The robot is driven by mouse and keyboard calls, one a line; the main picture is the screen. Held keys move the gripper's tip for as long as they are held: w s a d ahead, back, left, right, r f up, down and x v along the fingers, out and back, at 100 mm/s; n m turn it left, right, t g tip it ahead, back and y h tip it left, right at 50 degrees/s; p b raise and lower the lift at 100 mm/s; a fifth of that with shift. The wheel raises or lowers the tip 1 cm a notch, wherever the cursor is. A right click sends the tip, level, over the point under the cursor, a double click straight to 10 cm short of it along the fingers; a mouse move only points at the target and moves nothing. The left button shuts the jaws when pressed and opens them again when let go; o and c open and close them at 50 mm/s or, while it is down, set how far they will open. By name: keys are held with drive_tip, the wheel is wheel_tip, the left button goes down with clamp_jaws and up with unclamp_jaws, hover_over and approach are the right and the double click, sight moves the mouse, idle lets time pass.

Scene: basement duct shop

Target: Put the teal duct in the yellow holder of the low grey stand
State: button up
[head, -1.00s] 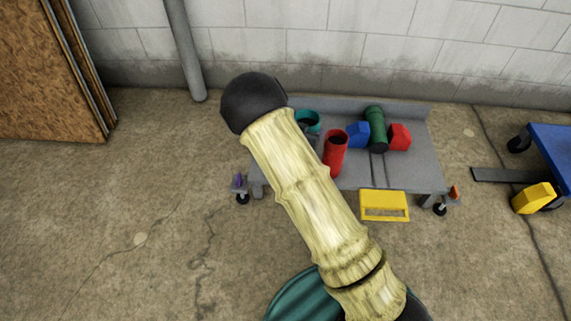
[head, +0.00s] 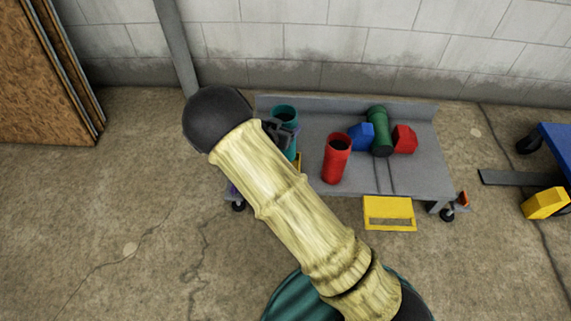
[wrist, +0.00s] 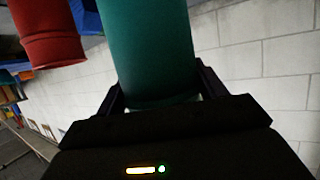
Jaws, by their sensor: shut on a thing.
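The teal duct (head: 285,111) is an upright open tube at the left end of the low grey stand (head: 436,160). My gripper (head: 287,134) is shut on it from the side, and the wrist view shows the teal duct (wrist: 148,45) between the two fingers (wrist: 157,92). A small piece of yellow (head: 300,160), perhaps the yellow holder, shows just beside the duct's lower part. My arm hides the rest. I cannot tell whether the duct's lower end is in the holder or above it.
A red duct (head: 336,160) stands right of the teal one. A blue piece (head: 361,136), a green duct (head: 379,130) and a red piece (head: 404,139) are behind it. A yellow plate (head: 389,214) is at the stand's front. A blue cart (head: 555,140) is at far right.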

wheel_tip(320, 180, down, 6)
drive_tip(key=b, duration=0.3)
drive_tip(key=shift+w+d+r, duration=0.1)
drive_tip(key=shift+w, duration=0.05)
wheel_tip(320, 180, down, 4)
drive_tip(key=b, duration=0.3)
drive_tip(key=shift+r, duration=0.1)
drive_tip(key=o, duration=1.5)
drive_tip(key=shift+o, duration=0.2)
